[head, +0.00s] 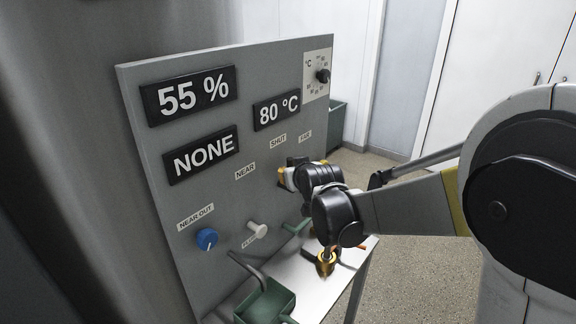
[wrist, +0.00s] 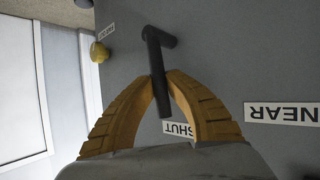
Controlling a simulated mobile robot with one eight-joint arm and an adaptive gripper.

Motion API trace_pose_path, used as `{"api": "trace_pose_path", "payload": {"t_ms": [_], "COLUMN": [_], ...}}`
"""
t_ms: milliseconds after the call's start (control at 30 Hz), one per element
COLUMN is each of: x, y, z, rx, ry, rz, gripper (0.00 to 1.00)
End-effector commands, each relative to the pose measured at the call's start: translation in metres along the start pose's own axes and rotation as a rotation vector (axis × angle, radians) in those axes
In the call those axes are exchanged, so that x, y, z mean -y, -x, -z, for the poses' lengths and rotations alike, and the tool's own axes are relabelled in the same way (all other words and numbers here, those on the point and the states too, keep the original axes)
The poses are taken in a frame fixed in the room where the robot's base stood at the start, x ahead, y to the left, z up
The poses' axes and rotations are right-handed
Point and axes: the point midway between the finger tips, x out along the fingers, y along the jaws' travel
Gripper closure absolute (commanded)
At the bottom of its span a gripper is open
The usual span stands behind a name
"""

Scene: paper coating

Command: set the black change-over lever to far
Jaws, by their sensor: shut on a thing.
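The black change-over lever (wrist: 158,75) shows in the wrist view as a dark T-shaped piece on the grey panel. Its long bar runs down between my fingers and ends by the SHUT label (wrist: 178,129). The NEAR label (wrist: 284,113) is to the right, and a small label (wrist: 103,32), too blurred to read, is to the left. My gripper (wrist: 160,78) is shut on the lever, with its orange fingertips meeting at the bar. In the head view my gripper (head: 287,178) is at the panel below the SHUT and FAR labels and hides the lever.
The panel (head: 220,150) carries displays reading 55 %, 80 °C and NONE (head: 201,155). A blue knob (head: 207,239) and a white knob (head: 257,230) sit lower left. A green tray (head: 266,304) is at the bottom. Floor is open to the right.

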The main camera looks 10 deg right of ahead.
Motion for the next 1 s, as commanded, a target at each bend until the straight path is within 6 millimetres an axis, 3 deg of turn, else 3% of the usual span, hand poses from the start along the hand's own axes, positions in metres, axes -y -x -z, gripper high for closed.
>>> {"api": "trace_pose_path", "payload": {"t_ms": [500, 1000], "x": [-0.029, -0.043], "y": [-0.02, -0.036], "z": [0.002, -0.008], "rx": [0.272, 0.461], "ry": [-0.358, -0.6], "rz": [0.196, 0.332], "gripper": [1.0, 1.0]}}
